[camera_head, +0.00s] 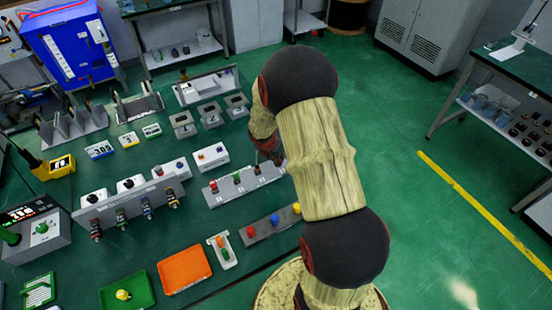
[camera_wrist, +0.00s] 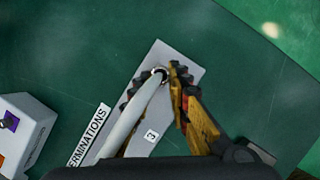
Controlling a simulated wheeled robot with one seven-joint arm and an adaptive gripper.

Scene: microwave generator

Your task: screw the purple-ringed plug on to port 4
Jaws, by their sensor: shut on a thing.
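My gripper (camera_head: 268,150) is over the far right end of the grey terminations strip (camera_head: 224,199) in the head view, partly hidden by my arm. The strip (camera_wrist: 187,57) lies beneath, with labels "TERMINATIONS" and "3" showing. Port 4 is not clearly visible; the fingers may cover it. I cannot tell whether the held thing touches the strip.
A grey strip with coloured knobs (camera_head: 262,229) lies nearer. An orange tray (camera_head: 184,270) is at front. Green surface beyond the strip's end is clear.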

